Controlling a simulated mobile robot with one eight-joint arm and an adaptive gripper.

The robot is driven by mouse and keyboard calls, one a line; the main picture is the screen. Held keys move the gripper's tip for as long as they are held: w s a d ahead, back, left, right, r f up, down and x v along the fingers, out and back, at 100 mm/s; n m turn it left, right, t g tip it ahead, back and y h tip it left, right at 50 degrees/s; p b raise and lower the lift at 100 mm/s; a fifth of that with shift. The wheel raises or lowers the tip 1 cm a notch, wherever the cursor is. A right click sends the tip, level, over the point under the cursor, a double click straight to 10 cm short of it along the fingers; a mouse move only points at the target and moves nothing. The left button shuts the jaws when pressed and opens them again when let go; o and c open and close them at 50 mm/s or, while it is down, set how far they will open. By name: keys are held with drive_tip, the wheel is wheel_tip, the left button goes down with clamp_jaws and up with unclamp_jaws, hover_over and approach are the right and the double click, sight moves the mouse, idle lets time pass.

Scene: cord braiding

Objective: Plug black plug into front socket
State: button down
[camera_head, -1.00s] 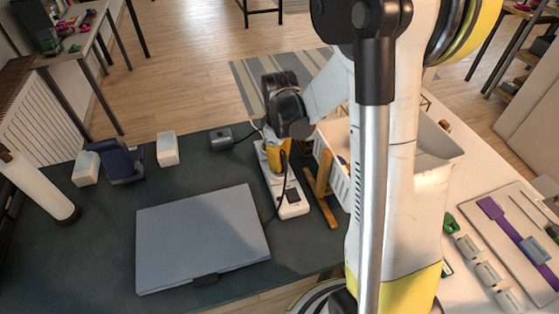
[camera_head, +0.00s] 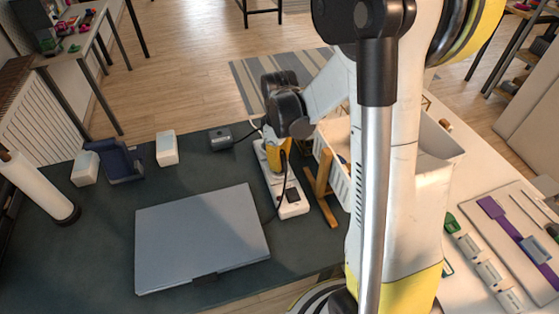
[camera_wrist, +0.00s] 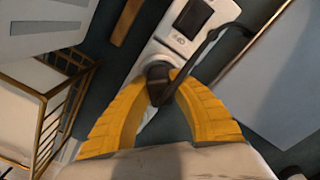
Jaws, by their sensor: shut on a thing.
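My gripper (camera_wrist: 160,92) has yellow fingers and is shut on the black plug (camera_wrist: 158,80), which shows between the fingertips in the wrist view. The plug is over the white power strip (camera_wrist: 183,30); I cannot tell whether it sits in a socket. A black cord (camera_wrist: 212,42) runs from the plug area toward the upper right. In the head view my gripper (camera_head: 277,160) is low over the middle of the white power strip (camera_head: 293,208). The black switch is at the strip's near end. The socket under the plug is hidden.
A closed grey laptop (camera_head: 200,238) lies left of the strip. A black adapter (camera_head: 220,138) is beyond it. A wooden stand (camera_head: 321,188) and a white basket (camera_head: 338,165) stand close on the right. A dark blue holder (camera_head: 121,163) and white blocks are at the left.

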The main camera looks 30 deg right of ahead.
drive_tip(key=shift+f+b, duration=0.5)
drive_tip(key=shift+f, duration=0.15)
drive_tip(key=c, duration=1.2)
unclamp_jaws()
drive_tip(key=shift+c, duration=0.2)
drive_tip(key=shift+r, duration=0.1)
wheel_tip(320, 180, up, 12)
